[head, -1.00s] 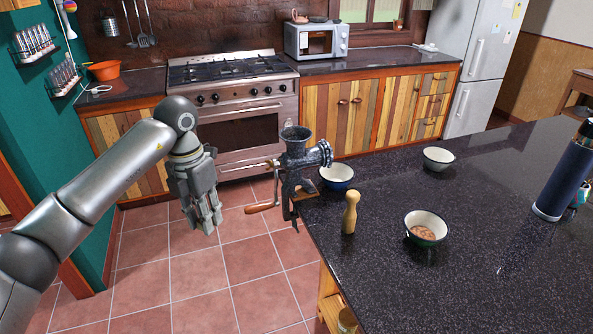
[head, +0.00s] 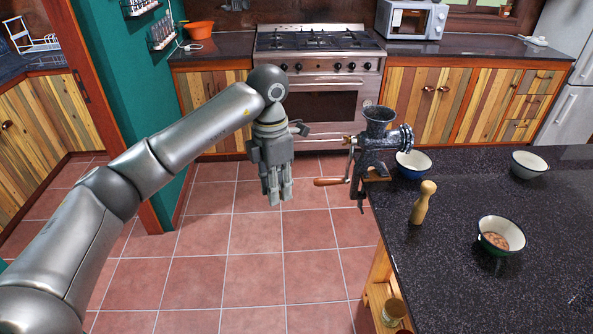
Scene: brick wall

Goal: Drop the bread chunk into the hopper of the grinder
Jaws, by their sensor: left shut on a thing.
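The dark metal grinder (head: 374,150) is fixed at the left edge of the dark counter, with its open, flared hopper (head: 379,115) on top. Its crank with a wooden handle (head: 331,182) points left. My left gripper (head: 277,192) hangs fingers down over the floor, left of the grinder and apart from it, with its fingertips lower than the hopper. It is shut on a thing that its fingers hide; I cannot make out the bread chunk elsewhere. My right gripper is out of view.
On the dark counter (head: 470,290) stand a blue bowl (head: 413,168) beside the grinder, a wooden pestle-like piece (head: 423,202), a bowl with brown contents (head: 500,226) and an empty-looking bowl (head: 529,165). A stove (head: 320,95) stands behind. The tiled floor is clear.

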